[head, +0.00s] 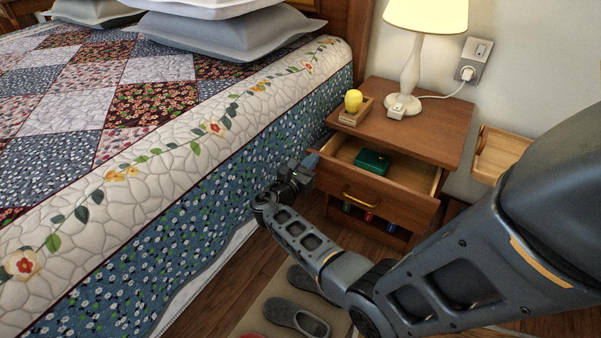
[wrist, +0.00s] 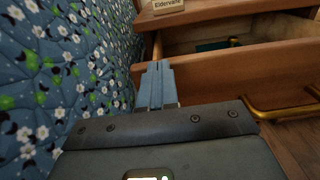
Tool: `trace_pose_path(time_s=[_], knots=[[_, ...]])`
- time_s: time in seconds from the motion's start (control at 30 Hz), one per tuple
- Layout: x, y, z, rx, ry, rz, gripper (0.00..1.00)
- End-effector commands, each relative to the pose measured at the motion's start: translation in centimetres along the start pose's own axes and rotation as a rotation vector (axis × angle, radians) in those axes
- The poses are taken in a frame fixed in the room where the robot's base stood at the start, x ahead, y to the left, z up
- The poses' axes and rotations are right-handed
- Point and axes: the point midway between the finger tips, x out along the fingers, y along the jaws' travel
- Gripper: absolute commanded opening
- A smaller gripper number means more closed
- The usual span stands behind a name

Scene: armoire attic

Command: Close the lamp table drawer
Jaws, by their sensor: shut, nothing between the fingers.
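The lamp table (head: 425,125) stands beside the bed, and its drawer (head: 388,199) is pulled well open. The drawer front has a brass handle (head: 361,198), which also shows at the right of the wrist view (wrist: 285,110). A green box (head: 372,162) lies inside the drawer. My gripper (head: 312,162) is at the left end of the drawer front, between it and the bed. In the wrist view my gripper's blue fingers (wrist: 157,66) are together and empty, their tips by the left end of the drawer front (wrist: 225,76). I cannot tell whether they touch it.
The quilted bed (head: 150,165) is close on the left of my gripper. A lamp (head: 411,65) and a yellow bulb in a wooden holder (head: 353,101) stand on the tabletop. Slippers (head: 297,318) lie on a mat below. A wooden tray (head: 503,153) is at the right.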

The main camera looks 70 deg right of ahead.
Motion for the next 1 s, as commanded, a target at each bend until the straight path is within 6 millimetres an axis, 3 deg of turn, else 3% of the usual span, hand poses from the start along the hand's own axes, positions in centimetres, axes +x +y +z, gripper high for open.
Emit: trace_pose_path(time_s=[0.2, 0.43, 0.63, 1.0], knots=[[5.3, -0.1, -0.2, 0.002, 0.000, -0.005, 0.00], [9.0, -0.1, -0.2, 0.001, 0.000, -0.003, 0.00], [10.6, 0.0, -0.1, 0.000, 0.000, -0.001, 0.00], [10.9, 0.0, 0.0, 0.000, 0.000, 0.000, 0.00]])
